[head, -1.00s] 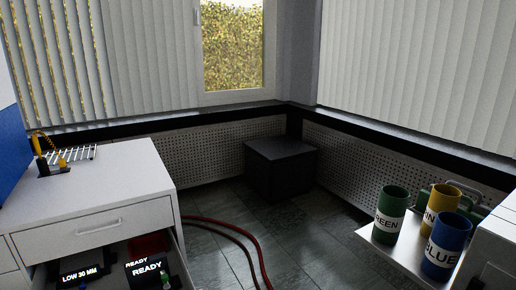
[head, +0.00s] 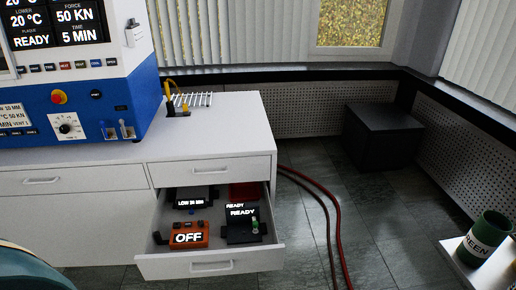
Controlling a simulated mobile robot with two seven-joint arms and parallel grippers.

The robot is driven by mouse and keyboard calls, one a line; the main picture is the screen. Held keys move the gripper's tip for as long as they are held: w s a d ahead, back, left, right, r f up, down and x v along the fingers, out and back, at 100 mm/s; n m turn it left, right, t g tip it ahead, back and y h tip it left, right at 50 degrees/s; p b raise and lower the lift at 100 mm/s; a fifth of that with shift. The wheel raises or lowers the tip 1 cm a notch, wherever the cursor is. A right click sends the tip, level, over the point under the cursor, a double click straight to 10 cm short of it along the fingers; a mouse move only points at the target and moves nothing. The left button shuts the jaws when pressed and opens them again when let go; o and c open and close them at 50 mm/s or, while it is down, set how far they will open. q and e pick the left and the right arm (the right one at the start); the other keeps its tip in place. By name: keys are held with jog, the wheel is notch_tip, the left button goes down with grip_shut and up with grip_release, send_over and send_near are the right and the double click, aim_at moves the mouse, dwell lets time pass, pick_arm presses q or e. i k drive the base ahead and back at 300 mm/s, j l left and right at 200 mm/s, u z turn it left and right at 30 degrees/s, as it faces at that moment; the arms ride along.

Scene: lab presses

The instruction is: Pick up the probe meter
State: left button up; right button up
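An open drawer (head: 220,266) under the white counter holds several small devices. An orange box (head: 189,234) reading OFF lies at its front left; it looks like a meter, but no label names it as the probe meter. Behind it is a dark device (head: 190,197) with a lit LOW readout. To the right is a black device (head: 242,227) reading READY, with a small green part. On the counter, a yellow probe-like tool (head: 170,92) with a cable stands in a black holder (head: 178,112). Neither gripper shows.
A blue and white press (head: 80,110) with displays and knobs stands on the counter (head: 225,130). A wire rack (head: 194,99) sits behind the holder. Red hoses (head: 325,220) cross the floor. A black box (head: 383,137) stands by the wall. A green mug (head: 484,238) stands at right.

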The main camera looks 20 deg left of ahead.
aim_at(182, 238)
jog(key=u, duration=1.25)
